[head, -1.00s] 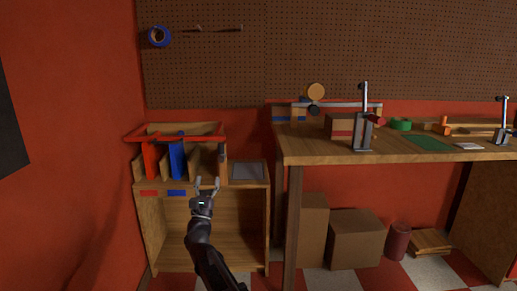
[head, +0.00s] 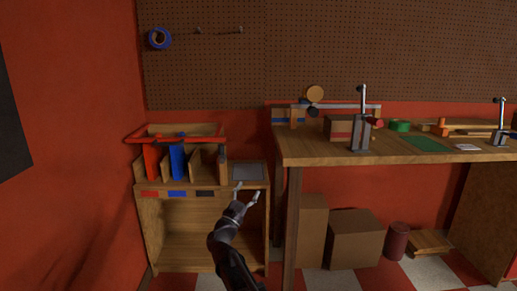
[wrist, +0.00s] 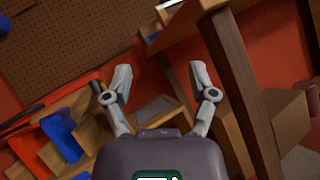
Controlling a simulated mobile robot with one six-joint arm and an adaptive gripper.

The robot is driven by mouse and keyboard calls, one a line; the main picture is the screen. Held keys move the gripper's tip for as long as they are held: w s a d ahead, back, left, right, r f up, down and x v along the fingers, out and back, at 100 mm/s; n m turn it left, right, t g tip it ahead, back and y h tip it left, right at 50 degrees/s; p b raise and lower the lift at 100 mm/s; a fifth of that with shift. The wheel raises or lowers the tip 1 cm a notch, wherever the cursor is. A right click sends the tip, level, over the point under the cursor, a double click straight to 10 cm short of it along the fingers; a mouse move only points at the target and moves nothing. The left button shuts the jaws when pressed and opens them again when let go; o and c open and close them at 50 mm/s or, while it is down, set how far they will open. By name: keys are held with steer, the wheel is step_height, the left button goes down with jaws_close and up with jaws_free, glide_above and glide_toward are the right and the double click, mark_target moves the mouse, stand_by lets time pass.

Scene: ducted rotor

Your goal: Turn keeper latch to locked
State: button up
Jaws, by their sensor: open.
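A wooden rack (head: 210,165) on the low cabinet holds a red panel (head: 152,162) and a blue panel (head: 178,161) in its slots. A red keeper bar (head: 182,138) runs across its top. A small dark piece (head: 222,152), perhaps the latch, is at the bar's right end. I cannot make out which way it is turned. My gripper (head: 247,190) is open and empty, right of the rack and in front of the grey pad. In the wrist view my gripper (wrist: 160,68) is also open, with the rack on the left, apart from the fingers.
A grey pad (head: 248,172) lies on the cabinet top right of the rack. The workbench (head: 320,158) and its leg (head: 292,225) stand close on the right. Cardboard boxes (head: 355,238) sit under the bench. The cabinet's lower bay (head: 185,235) is open.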

steer(key=s+d+f+m+g+p, duration=0.1)
steer(key=s+d+f+m+g, duration=0.3)
steer(key=d+f+m+g, duration=0.5)
steer(key=s+d+f+m+g+p, duration=0.1)
steer(key=s+d+f+m+g, duration=0.35)
steer(key=d, duration=0.75)
steer(key=s+d+f+m+g+y+p, duration=0.2)
steer(key=s+f+m+g+y, duration=0.65)
steer(key=s, duration=0.55)
step_height(320, 180, up, 37)
steer(key=s+a+m+t+y+p, duration=0.1)
steer(key=y+p, duration=0.3)
steer(key=p, duration=3.4)
steer(key=shift+s+a+f+m+p, duration=0.15)
steer(key=shift+s+a+m+p, duration=0.2)
steer(key=shift+a+m, duration=0.2)
steer(key=shift+a, duration=0.1)
